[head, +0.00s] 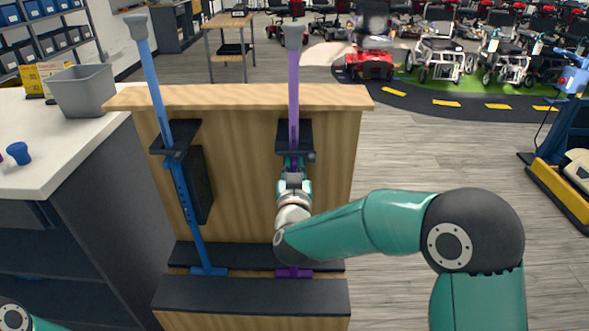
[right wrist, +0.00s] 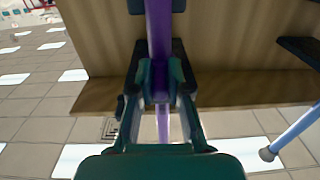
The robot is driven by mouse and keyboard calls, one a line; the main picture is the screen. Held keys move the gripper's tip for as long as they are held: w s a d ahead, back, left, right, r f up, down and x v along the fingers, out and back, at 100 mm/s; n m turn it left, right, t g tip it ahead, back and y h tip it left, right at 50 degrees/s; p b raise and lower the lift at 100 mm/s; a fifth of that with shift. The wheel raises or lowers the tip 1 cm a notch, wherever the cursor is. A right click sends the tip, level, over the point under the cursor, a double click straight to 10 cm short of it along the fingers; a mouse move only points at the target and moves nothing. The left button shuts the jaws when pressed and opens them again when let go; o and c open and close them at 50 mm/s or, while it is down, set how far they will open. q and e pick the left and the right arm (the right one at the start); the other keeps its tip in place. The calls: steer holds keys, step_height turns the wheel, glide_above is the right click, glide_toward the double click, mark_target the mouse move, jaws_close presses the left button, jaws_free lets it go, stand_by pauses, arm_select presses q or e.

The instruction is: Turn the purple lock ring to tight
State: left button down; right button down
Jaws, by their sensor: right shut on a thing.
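A purple cane (head: 293,85) stands upright in the right-hand black bracket (head: 290,133) of a wooden stand. My right gripper (head: 293,165) is just below that bracket, shut around the purple lock ring, which the fingers and wrist mostly hide in the head view. In the right wrist view, my right gripper (right wrist: 160,78) has a finger on each side of the purple lock ring (right wrist: 160,88) on the shaft (right wrist: 158,35). Whether the ring is tight or loose cannot be told. My left gripper is out of view; only part of that arm shows at lower left.
A blue cane (head: 155,90) leans in the left bracket of the wooden stand (head: 330,140); it also shows in the right wrist view (right wrist: 292,135). A white counter (head: 60,140) with a grey bin (head: 84,92) is at left. Open floor lies to the right.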

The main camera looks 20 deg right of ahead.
steer(key=shift+w+d+r, duration=0.1)
steer(key=shift+r, duration=0.2)
steer(key=c, duration=1.5)
jaws_free()
steer(key=o, duration=0.4)
steer(key=shift+f, duration=0.15)
steer(key=shift+s+f, duration=0.1)
steer(key=shift+s, duration=0.1)
steer(key=v, duration=1.1)
steer(key=shift+s+a, duration=0.25)
